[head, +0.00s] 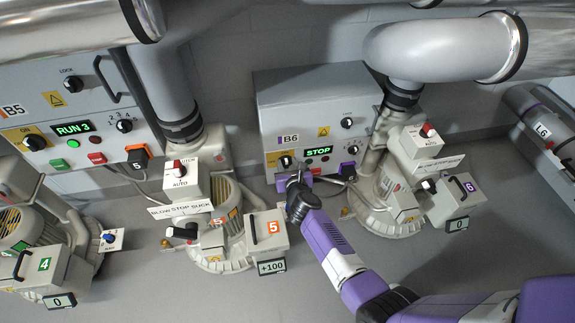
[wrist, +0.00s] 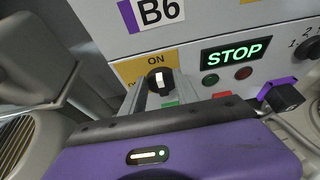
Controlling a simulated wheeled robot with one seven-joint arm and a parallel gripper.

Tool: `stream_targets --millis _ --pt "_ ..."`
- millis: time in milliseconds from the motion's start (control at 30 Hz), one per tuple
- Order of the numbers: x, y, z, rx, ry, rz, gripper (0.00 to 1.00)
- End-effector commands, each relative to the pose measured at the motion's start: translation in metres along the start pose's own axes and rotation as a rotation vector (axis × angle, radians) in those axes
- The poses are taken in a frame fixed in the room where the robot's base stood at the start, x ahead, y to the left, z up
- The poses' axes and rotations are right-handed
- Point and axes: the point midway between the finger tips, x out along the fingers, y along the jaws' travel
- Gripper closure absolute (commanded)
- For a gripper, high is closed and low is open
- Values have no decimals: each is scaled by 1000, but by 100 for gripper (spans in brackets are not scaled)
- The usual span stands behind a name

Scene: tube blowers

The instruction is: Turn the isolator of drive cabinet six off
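Drive cabinet B6 (head: 268,115) is a grey box on the wall in the head view; its label (wrist: 153,12) shows in the wrist view. Its isolator is a black rotary knob with a white pointer (wrist: 159,80) on a yellow plate (wrist: 130,68). The pointer stands about upright, towards the word ON. In the head view the isolator (head: 286,161) is at the cabinet's lower left. My gripper (wrist: 162,100) is in front of it, with its grey fingers apart on either side of the knob, as seen. I cannot tell whether they touch it. The head view also shows my gripper (head: 294,181).
B6's display (wrist: 235,52) reads STOP, with green and red buttons beneath. A purple connector (wrist: 281,95) and cable are at right. Blower 6 (head: 395,205) stands right of my arm, blower 5 (head: 215,245) left. Cabinet B5 (head: 75,90) reads RUN 3.

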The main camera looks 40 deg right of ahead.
Motion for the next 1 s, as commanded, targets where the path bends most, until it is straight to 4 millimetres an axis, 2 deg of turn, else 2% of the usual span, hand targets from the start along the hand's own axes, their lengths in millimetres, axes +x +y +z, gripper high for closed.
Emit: stream_targets --millis 100,267,300,667,1000 --pt "0 0 0 0 0 0 66" --pt "0 0 0 -1 0 0 97" --pt "0 0 0 -1 0 0 100" --pt "0 1 -1 -23 1 -10 100" --pt "0 8 -2 -204 1 -82 100"
